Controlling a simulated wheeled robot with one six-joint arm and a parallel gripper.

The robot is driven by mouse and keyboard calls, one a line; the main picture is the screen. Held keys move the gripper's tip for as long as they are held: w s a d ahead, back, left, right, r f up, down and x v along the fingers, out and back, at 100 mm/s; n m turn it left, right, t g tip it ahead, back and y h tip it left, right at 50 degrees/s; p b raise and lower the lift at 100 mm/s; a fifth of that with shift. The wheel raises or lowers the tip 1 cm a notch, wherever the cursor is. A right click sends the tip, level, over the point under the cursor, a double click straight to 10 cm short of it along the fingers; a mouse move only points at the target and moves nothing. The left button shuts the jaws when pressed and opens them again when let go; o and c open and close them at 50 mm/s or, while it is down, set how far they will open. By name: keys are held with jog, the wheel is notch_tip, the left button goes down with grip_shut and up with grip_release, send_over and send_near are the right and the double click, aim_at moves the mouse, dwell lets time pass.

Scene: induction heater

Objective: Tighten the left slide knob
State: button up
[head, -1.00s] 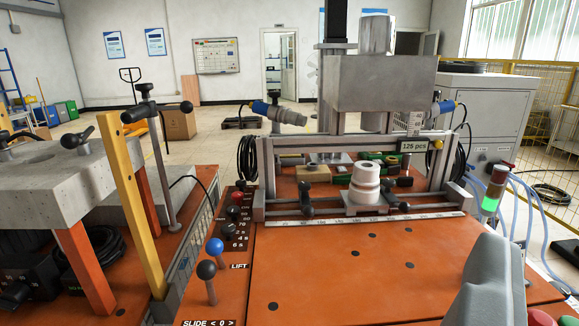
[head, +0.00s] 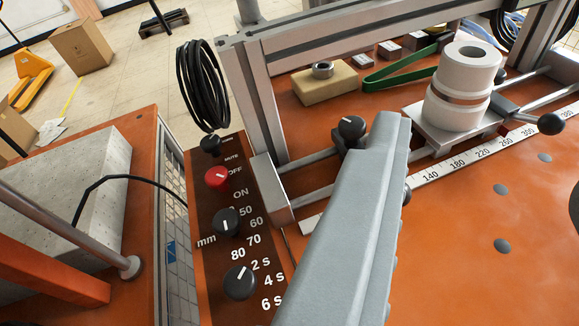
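The left slide knob (head: 351,128) is black with a white mark and sits on a dark clamp on the slide rail, left of the white stacked cylinder (head: 460,90). A grey part of my gripper (head: 385,145) reaches up from the bottom middle. Its upper end appears just right of the knob and overlaps the clamp in the picture; I cannot tell if they touch. It hides part of the rail and clamp. A dark bit shows past its right edge. The other finger is not clearly seen, so the opening cannot be judged.
A dial panel (head: 213,190) with black knobs and a red one lies left. A grey frame post (head: 255,95) rises behind. A ruler strip (head: 460,165) and a black ball handle (head: 550,123) are at right.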

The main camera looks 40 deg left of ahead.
jog(key=s+a+f+g, duration=0.2)
jog(key=a+f, duration=0.4)
jog(key=a, duration=0.2)
send_near(350, 126)
jog(key=shift+n+h, duration=0.3)
jog(key=shift+n, duration=0.1)
jog(key=x, duration=0.8)
jog(key=shift+w+a+f, duration=0.1)
jog(key=shift+w+a, duration=0.1)
jog(key=shift+w, duration=0.1)
jog(key=c, duration=0.9)
